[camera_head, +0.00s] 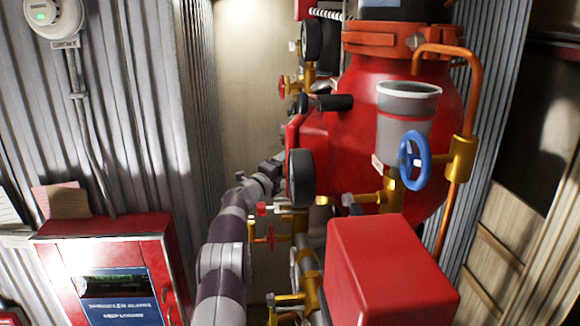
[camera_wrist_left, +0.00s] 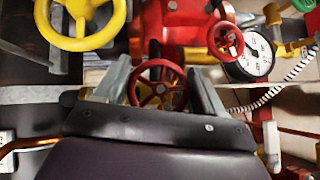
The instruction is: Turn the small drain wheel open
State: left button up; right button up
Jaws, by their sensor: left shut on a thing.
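A small red spoked wheel (camera_wrist_left: 157,88) stands between the two grey fingers of my left gripper (camera_wrist_left: 160,86) in the left wrist view. The gripper is shut on this wheel, one finger at each side of its rim. The held wheel cannot be made out there. My right gripper is not in view.
A blue wheel (camera_head: 414,160) sits beside a grey cup (camera_head: 407,105) and orange pipes. A red alarm cabinet (camera_head: 110,265) stands at the left. The wrist view shows a yellow wheel (camera_wrist_left: 82,22), another red wheel (camera_wrist_left: 225,42) and a white-faced gauge (camera_wrist_left: 255,58) close by.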

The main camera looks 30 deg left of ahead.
pick_arm(q)
jog(key=shift+f, duration=0.3)
jog(key=shift+s+d+n+g, duration=0.1)
jog(key=shift+d+n+g, duration=0.05)
jog(key=shift+n+g, duration=0.8)
dwell(0.3)
jog(key=o, duration=1)
jog(key=shift+c, duration=0.2)
jog(key=shift+r, duration=0.1)
